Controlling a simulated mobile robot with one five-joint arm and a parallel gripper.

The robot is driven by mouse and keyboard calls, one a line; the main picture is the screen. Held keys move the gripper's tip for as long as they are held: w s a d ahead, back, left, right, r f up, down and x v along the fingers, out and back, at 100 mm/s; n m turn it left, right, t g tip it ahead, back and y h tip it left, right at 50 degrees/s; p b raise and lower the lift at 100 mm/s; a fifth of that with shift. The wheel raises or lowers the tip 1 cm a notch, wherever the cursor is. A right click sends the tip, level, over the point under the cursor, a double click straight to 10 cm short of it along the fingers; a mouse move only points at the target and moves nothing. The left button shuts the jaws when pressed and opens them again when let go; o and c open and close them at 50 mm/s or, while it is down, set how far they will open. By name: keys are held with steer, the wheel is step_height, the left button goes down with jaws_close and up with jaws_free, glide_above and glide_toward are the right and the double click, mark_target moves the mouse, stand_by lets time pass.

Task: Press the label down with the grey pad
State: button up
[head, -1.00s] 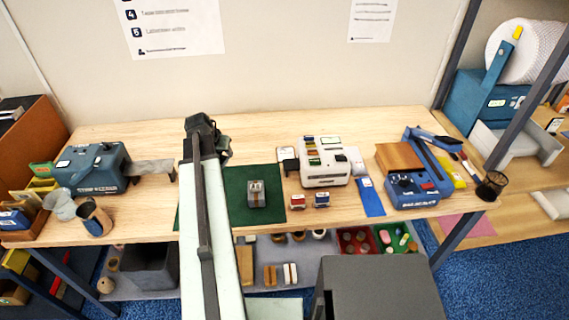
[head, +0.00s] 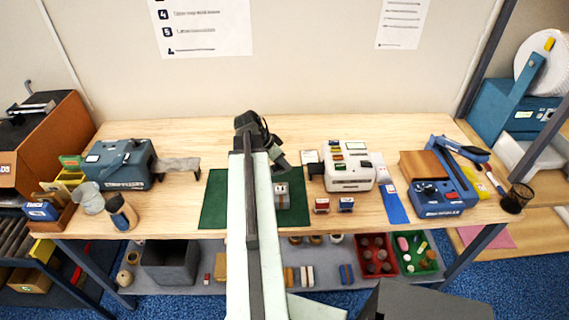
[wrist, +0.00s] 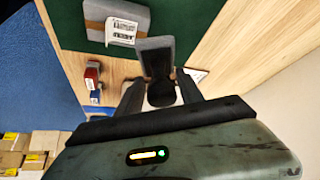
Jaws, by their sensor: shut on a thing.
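A small box (head: 283,197) with a white label (head: 281,189) on it lies on the green mat (head: 214,200). In the wrist view the box (wrist: 94,12) is at the top, and its label (wrist: 121,32) looks loose or raised at one edge. My gripper (head: 281,165) is above the back of the mat, just behind the box. In the wrist view my gripper (wrist: 160,92) is shut on the grey pad (wrist: 156,48), which is beside the label in the picture; I cannot tell the gap between them. The pad is not clear in the head view.
A red stamp (head: 321,206) and a blue stamp (head: 346,205) stand right of the mat, before a white label machine (head: 349,172). A blue device (head: 440,195) is farther right. A blue-grey tape machine (head: 120,165) is at the left. Bare table lies behind the mat.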

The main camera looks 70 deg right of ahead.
mark_target(285, 193)
steer(key=a+f+m+b, duration=0.1)
steer(key=s+a+f+m+g+y+b, duration=0.1)
steer(key=f+m+b, duration=0.1)
steer(key=s+a+f+m+b, duration=0.1)
steer(key=b, duration=0.1)
steer(key=shift+a+f+y, duration=0.15)
steer(key=shift+f+y, duration=0.1)
steer(key=shift+y, duration=0.05)
stand_by(0.4)
steer(key=shift+f+b, duration=0.4)
steer(key=shift+f, duration=0.05)
stand_by(1.1)
steer(key=shift+a, duration=0.1)
stand_by(0.3)
steer(key=shift+s+a+r, duration=0.1)
steer(key=shift+s+a, duration=0.15)
steer(key=shift+a, duration=0.4)
steer(key=shift+a, duration=0.1)
steer(key=shift+s+a, duration=0.25)
steer(key=shift+a, duration=0.35)
